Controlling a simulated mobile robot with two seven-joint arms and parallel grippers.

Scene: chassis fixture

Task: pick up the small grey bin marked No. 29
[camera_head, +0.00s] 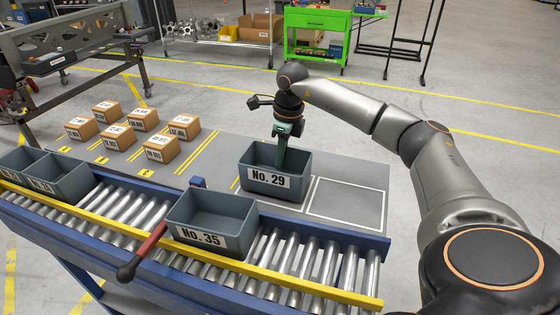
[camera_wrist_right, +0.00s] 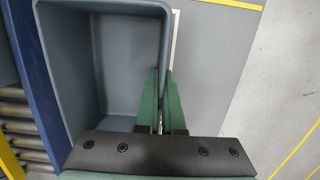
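The small grey bin marked No. 29 (camera_head: 262,181) stands upright and empty on the grey mat behind the roller conveyor; I see no clear gap under it. My right gripper (camera_head: 281,160) reaches down from above at its back wall. In the right wrist view the bin (camera_wrist_right: 100,70) fills the upper left. The green fingers of the right gripper (camera_wrist_right: 162,85) straddle its wall, one inside and one outside, closed against it. The fingertips are partly hidden by the wall. My left gripper is not in view.
Another grey bin, No. 35 (camera_head: 205,225), sits on the roller conveyor (camera_head: 285,255) in front, near a red-handled lever (camera_head: 142,252). More grey bins (camera_head: 60,177) are at left. Several cardboard boxes (camera_head: 162,147) stand on the mat. A white-outlined area (camera_head: 346,200) right of No. 29 is empty.

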